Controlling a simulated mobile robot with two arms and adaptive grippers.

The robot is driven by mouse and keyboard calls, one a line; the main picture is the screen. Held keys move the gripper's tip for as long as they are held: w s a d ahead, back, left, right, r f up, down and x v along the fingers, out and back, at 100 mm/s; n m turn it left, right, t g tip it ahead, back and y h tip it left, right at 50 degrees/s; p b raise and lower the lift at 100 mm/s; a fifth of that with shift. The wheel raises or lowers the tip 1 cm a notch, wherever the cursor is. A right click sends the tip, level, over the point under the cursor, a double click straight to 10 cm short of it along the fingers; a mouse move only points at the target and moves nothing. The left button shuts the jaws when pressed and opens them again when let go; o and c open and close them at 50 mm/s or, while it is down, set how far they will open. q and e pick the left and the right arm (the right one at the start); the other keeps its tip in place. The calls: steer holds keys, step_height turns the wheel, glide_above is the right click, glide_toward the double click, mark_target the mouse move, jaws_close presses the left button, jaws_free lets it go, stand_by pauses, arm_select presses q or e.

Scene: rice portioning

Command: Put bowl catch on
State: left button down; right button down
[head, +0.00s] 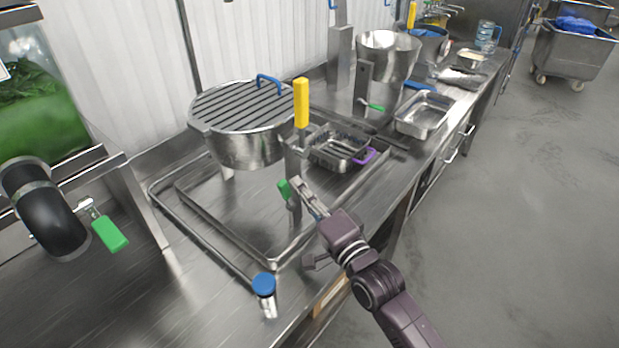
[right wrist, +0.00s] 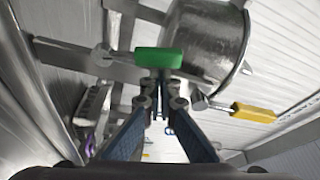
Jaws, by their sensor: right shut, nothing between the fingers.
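A round steel bowl (head: 247,150) with a slatted lid and blue handle stands on the frame at the left-centre; it also shows in the right wrist view (right wrist: 205,45). A green catch (head: 285,190) sits on the post in front of the bowl, below a yellow handle (head: 301,103). My right gripper (head: 299,187) is right by the green catch, fingers shut with nothing between them. In the right wrist view the green catch (right wrist: 158,58) lies just beyond the fingertips (right wrist: 160,92); I cannot tell if they touch. My left gripper is not in view.
A small steel tray (head: 340,147) with a purple handle stands behind my right gripper. A blue-capped part (head: 264,285) stands near the front edge. A green-handled valve (head: 110,233) is at left. Open floor (head: 520,220) lies to the right.

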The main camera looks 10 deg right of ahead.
mark_target(285, 194)
steer(key=shift+s+a, duration=0.1)
steer(key=shift+a, duration=0.05)
steer(key=shift+f, duration=0.15)
steer(key=n+b, duration=0.1)
steer(key=n, duration=0.1)
steer(key=s+a+n+y+b, duration=0.1)
steer(key=a+f+n+b, duration=0.1)
steer(key=n, duration=0.1)
steer(key=shift+s+a+n+t+y, duration=0.15)
steer(key=shift+s+n+t+y, duration=0.15)
steer(key=shift+s+t+y, duration=0.1)
steer(key=shift+s+a+f+n+y+b, duration=0.3)
steer(key=shift+a+f+n+y+b, duration=0.15)
steer(key=shift+n, duration=0.45)
steer(key=shift+s+a+f+n+y+b, duration=0.35)
steer(key=shift+a+f+n, duration=0.1)
steer(key=shift+n, duration=0.45)
steer(key=shift+s+a+f+n+y+b, duration=0.25)
steer(key=shift+a+f+n+y+b, duration=0.15)
steer(key=shift+n, duration=0.5)
steer(key=shift+f, duration=0.1)
